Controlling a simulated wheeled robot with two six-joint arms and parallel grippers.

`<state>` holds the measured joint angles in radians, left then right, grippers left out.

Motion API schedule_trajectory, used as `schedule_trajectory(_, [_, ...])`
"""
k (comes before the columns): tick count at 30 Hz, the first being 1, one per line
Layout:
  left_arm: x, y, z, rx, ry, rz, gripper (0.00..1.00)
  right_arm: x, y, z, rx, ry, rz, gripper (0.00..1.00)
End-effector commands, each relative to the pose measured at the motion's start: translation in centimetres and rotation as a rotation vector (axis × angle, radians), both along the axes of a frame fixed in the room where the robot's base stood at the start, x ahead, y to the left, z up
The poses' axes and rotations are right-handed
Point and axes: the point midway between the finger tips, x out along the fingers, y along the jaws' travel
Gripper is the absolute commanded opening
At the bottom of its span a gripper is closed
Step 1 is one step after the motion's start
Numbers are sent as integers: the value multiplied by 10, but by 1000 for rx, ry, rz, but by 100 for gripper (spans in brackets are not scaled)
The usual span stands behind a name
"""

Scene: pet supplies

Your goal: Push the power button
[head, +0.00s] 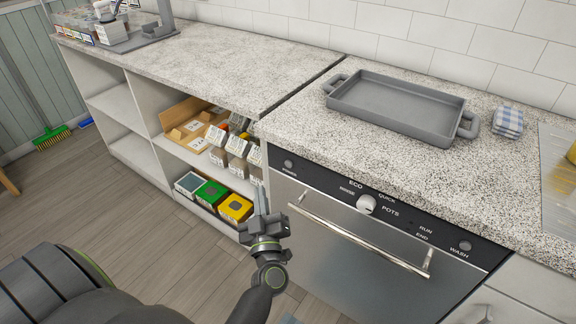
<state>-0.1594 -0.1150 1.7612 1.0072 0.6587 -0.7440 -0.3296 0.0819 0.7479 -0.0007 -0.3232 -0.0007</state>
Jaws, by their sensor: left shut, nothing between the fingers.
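The dishwasher (345,262) has a black control panel along its top edge. A small round button (288,164) sits at the panel's left end, with a small label under it that seems to read POWER. My left gripper (260,188) is shut and empty, with its fingers pointing up, in front of the dishwasher's left edge. In the picture it is below and left of the button, and a gap shows between them. My right gripper is not in view.
A white dial (366,204) and a second round button (464,246) are on the panel, above the door handle (360,240). A grey tray (398,104) and a checked cloth (508,121) lie on the counter. Shelves with boxes (210,193) stand left.

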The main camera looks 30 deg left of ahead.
Motion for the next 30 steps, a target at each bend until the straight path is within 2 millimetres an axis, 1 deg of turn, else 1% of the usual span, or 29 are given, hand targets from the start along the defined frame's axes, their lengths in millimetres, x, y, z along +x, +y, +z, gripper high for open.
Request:
schedule_trajectory(4, [3,0,0,0,-2,-1,0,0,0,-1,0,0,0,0])
schedule_trajectory(8, [14,-1,-1,-1,-2,-1,0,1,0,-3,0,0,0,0])
schedule_trajectory(18, [61,-5,-1,0,-3,-1,0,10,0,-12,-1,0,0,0])
schedule_trajectory(21, [73,-6,1,0,-2,-1,0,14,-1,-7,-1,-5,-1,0])
schedule_trajectory(25, [83,-7,0,1,-1,0,0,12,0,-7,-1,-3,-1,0])
schedule_trajectory(30, [88,-7,0,0,0,0,0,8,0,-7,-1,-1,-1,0])
